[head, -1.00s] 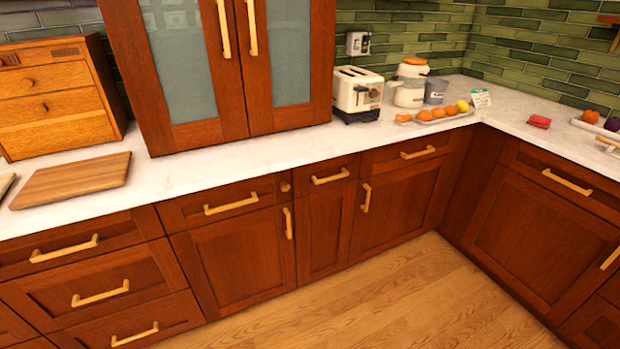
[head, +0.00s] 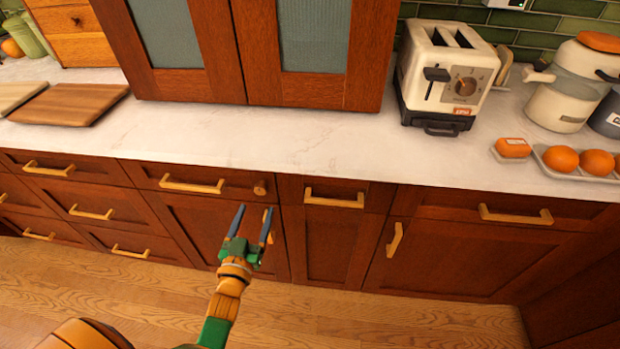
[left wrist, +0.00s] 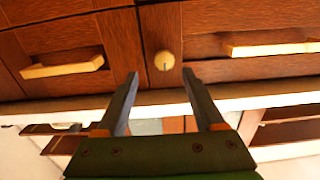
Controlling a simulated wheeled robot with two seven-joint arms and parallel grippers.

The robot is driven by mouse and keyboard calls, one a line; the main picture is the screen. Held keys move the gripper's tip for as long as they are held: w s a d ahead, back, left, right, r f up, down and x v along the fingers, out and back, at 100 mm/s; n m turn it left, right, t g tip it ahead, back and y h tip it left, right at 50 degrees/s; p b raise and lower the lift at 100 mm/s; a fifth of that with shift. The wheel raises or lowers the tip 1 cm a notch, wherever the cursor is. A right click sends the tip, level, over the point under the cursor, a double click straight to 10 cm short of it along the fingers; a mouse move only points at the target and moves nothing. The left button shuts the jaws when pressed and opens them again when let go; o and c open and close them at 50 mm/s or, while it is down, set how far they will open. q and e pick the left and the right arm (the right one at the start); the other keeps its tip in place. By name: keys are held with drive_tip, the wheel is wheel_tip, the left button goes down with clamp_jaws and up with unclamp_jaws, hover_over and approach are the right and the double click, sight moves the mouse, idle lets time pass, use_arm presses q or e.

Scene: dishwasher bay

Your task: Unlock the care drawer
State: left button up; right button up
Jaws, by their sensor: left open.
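A small round wooden lock knob (head: 260,187) sits at the right end of a drawer front (head: 150,171) under the counter. That drawer has a brass bar handle (head: 192,184). My left gripper (head: 254,212) is open and empty, its two blue-grey fingers just below the knob in the head view. In the left wrist view, which looks upside down, the knob (left wrist: 164,60) shows a short dark upright mark on its face. It lies between and beyond the fingertips (left wrist: 160,74), with no contact visible. No label shows which drawer is the care drawer. My right gripper is out of view.
A narrow drawer with a bar handle (head: 334,198) is right of the knob. The countertop (head: 230,140) overhangs the drawers. A toaster (head: 450,75), a tray of oranges (head: 580,165) and cutting boards (head: 70,103) stand on it. The floor in front is clear.

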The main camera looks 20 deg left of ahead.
sight(260, 191)
use_arm(q)
drive_tip(key=x, duration=0.3)
drive_tip(key=a+x, duration=0.1)
drive_tip(key=x, duration=0.2)
drive_tip(key=shift+a+r+b, duration=0.1)
drive_tip(key=shift+r+b, duration=0.1)
drive_tip(key=shift+b, duration=0.1)
drive_tip(key=shift+w, duration=0.35)
drive_tip(key=shift+s, duration=0.1)
clamp_jaws()
idle(0.6)
